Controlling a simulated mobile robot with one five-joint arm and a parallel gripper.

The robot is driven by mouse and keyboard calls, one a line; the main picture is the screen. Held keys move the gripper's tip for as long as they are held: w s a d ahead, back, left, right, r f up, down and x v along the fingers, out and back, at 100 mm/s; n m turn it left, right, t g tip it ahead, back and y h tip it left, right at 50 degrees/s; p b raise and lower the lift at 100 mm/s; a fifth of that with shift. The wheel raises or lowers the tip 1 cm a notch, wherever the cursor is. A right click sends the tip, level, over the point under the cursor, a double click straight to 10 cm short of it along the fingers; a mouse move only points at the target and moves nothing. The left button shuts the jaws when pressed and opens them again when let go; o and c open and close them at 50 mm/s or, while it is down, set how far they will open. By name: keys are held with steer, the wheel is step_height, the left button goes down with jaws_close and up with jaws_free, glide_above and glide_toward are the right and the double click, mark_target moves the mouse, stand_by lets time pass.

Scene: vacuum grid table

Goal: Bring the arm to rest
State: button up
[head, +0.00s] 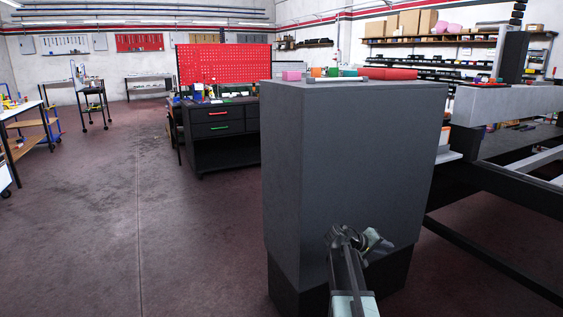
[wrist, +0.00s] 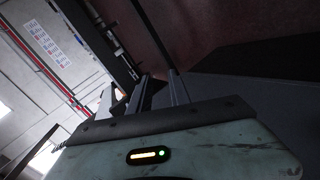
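My gripper (head: 360,240) shows small at the end of my arm, low and right of centre in the head view. It is in front of a tall grey pedestal (head: 345,170), below its top. Dark narrow parts rise beyond a pale panel with a small light in the wrist view. Whether the fingers are open or shut is not clear. I see nothing held, but the fingertips are hard to make out.
A dark drawer bench (head: 215,135) stands behind. A dark frame table (head: 500,170) is at right. Open floor (head: 130,230) lies at left.

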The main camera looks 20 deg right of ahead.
steer(key=a+f+n+t+y, duration=0.1)
steer(key=a+f+y, duration=0.25)
steer(key=a, duration=1.05)
steer(key=a+f+n+t+y, duration=0.15)
steer(key=a+f, duration=0.35)
steer(key=a, duration=1)
steer(key=s+a+f+g+y, duration=0.2)
steer(key=s+a+y, duration=0.25)
steer(key=a, duration=0.45)
steer(key=s+a+f+g+y, duration=0.25)
steer(key=s+a, duration=0.35)
steer(key=a, duration=0.3)
step_height(320, 180, up, 28)
steer(key=t+p, duration=0.1)
steer(key=p, duration=2.6)
steer(key=shift+w+d, duration=0.25)
steer(key=shift+f, duration=0.1)
